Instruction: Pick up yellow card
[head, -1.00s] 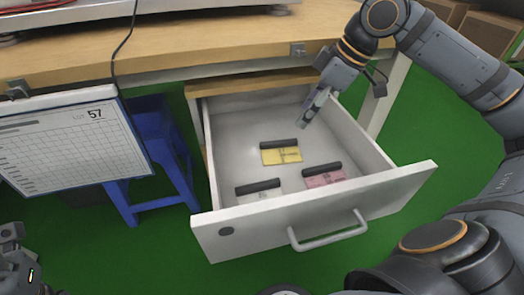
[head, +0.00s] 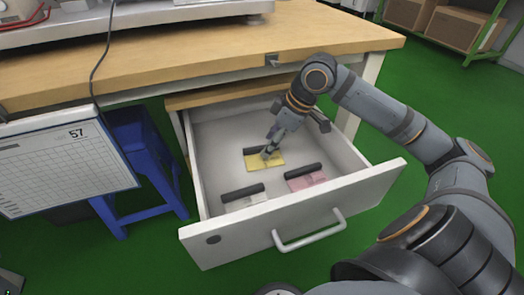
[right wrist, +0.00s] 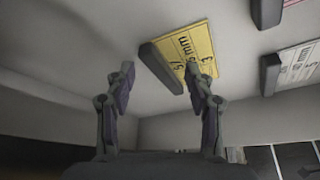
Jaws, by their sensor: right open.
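The yellow card (head: 254,164), with a black bar along its back edge, lies flat on the floor of the open drawer (head: 225,150). My right gripper (head: 267,155) reaches down into the drawer and its fingertips are over the card in the head view. In the right wrist view the open fingers (right wrist: 160,72) stand apart with nothing between them. The yellow card (right wrist: 193,52) is beyond them, mostly in line with the right finger, which is close to it; contact cannot be told. My left gripper is not in view; only a grey bit shows in the lower left corner.
A pink card (head: 306,181) and a white card (head: 245,200), each with a black bar, lie nearer the drawer front (head: 295,215). Drawer walls surround the gripper. The wooden table top (head: 200,58) overhangs behind. A blue stool (head: 140,160) stands left.

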